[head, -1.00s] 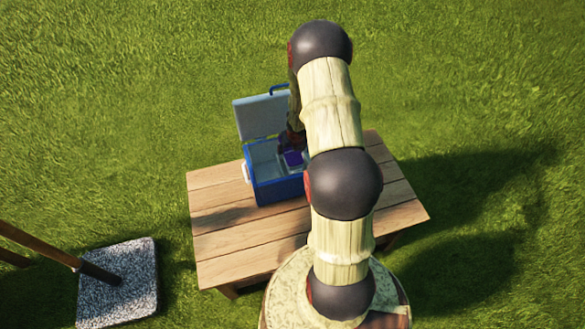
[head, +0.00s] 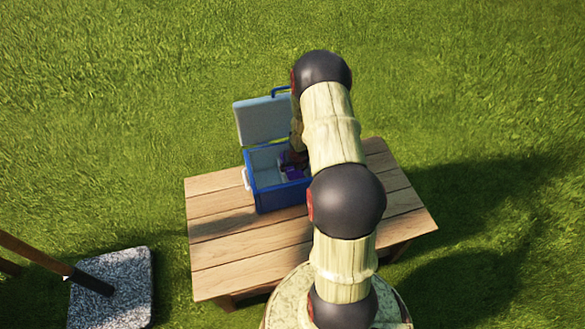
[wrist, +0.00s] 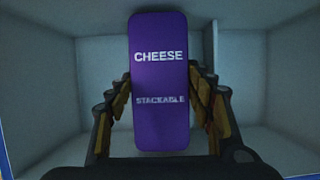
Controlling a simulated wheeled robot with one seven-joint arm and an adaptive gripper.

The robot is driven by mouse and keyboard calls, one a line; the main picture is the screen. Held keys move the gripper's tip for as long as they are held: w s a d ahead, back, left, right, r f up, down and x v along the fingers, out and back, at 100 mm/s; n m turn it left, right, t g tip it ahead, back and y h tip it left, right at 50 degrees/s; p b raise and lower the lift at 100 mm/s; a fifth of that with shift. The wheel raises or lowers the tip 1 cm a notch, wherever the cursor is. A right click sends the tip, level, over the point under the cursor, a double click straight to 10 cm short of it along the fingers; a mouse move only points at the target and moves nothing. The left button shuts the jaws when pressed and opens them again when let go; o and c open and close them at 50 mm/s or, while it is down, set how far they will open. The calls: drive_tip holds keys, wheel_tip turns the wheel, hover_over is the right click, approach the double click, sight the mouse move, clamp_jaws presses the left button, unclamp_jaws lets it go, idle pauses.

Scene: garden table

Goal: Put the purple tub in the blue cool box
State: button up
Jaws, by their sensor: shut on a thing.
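The purple tub (wrist: 159,120), with the words CHEESE and STACKABLE on its top, sits between the fingers of my gripper (wrist: 160,92) in the wrist view. My gripper is shut on it from both long sides. In the head view the tub (head: 294,173) is a small purple patch inside the right part of the blue cool box (head: 283,199), partly hidden by my arm. The cool box is on the table with its pale lid standing open at the back. Whether the tub touches the box floor I cannot tell.
The wrist view shows pale inner walls and a divider (wrist: 210,50) beside the tub. The wooden table (head: 235,258) is bare in front of the box. A speckled stone base with a pole (head: 112,290) stands on the grass at left.

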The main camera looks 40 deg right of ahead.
drive_tip(key=shift+f+b, duration=0.4)
drive_tip(key=shift+f, duration=0.2)
drive_tip(key=o, duration=1.4)
